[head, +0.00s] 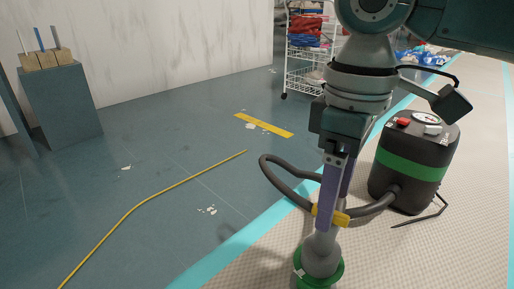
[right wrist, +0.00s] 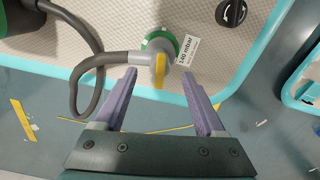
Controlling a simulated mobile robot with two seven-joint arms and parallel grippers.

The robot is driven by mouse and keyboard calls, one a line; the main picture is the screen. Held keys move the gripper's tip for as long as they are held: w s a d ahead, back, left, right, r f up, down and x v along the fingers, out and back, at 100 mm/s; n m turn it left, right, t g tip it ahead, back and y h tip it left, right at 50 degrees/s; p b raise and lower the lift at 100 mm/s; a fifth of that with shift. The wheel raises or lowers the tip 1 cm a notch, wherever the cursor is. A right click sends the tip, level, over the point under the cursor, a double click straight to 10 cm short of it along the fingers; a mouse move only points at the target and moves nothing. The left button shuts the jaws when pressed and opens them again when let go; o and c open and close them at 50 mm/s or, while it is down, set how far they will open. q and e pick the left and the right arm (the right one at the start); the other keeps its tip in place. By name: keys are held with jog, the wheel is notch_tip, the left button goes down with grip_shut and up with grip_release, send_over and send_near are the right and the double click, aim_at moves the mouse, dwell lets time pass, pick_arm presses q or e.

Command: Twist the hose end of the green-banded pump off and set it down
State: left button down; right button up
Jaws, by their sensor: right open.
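The black pump with a green band (head: 412,165) stands on the light textured surface at the right of the head view. Its grey hose (head: 277,178) loops left to a hose end with a yellow part (head: 341,218). The hose end sits at a valve with a green ring (head: 337,273); both also show in the right wrist view, the yellow part (right wrist: 160,70) and the green ring (right wrist: 153,38). My right gripper (head: 332,205) points down at the hose end. Its purple fingers are open, one either side of the yellow part, with gaps visible. My left gripper is out of view.
A label reading 240 mbar (right wrist: 188,50) is beside the valve, and a black round fitting (right wrist: 231,12) lies farther right. A wire cart (head: 303,55) and a grey pedestal with wooden blocks (head: 62,105) stand behind. The floor at left is mostly clear.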

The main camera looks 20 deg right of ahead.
notch_tip(320, 180, down, 3)
jog(key=shift+f+b, duration=0.2)
jog(key=shift+b, duration=0.5)
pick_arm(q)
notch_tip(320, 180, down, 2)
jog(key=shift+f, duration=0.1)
pick_arm(e)
grip_shut()
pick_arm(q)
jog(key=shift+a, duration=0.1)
